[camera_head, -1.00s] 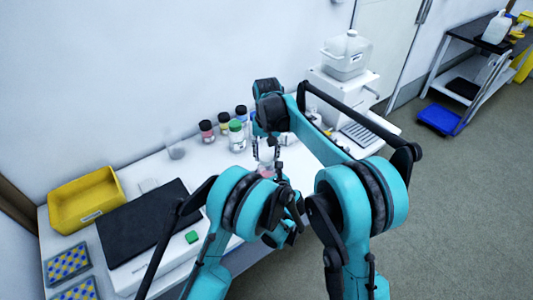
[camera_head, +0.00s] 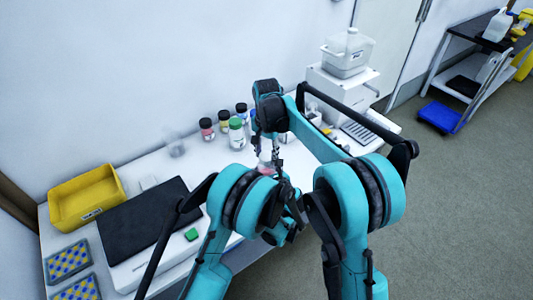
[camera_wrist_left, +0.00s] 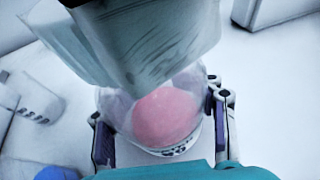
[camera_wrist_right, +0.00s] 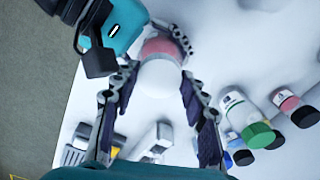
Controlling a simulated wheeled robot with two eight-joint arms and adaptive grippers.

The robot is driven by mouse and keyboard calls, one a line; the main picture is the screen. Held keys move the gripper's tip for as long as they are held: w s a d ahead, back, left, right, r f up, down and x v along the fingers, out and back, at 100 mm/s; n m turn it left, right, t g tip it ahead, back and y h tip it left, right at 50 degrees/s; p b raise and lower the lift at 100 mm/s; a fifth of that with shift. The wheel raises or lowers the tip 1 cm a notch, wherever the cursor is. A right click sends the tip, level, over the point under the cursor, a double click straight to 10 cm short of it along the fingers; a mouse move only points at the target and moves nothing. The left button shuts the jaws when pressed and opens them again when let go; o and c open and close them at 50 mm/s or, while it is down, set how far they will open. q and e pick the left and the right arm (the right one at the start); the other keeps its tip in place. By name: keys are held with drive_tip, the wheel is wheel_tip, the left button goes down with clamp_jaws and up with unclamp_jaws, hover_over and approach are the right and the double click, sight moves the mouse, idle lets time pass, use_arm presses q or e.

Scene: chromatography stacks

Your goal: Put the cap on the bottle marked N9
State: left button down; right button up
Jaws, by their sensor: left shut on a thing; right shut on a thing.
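A clear bottle with pink contents (camera_wrist_left: 165,115) stands between the fingers of my left gripper (camera_wrist_left: 163,118), which is shut on it. Its label shows at the lower edge, but I cannot read the mark surely. The pink also shows in the head view (camera_head: 266,169). My right gripper (camera_wrist_right: 157,88) is shut on a round white cap (camera_wrist_right: 160,78). In the right wrist view the cap lies in line with the pink bottle, over its top. I cannot tell whether they touch.
A yellow bin (camera_head: 113,183) and a black plate (camera_head: 145,250) are at left. A white machine with a jug (camera_head: 347,58) stands at right.

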drive_tip(key=o, duration=0.9)
drive_tip(key=shift+r, duration=0.15)
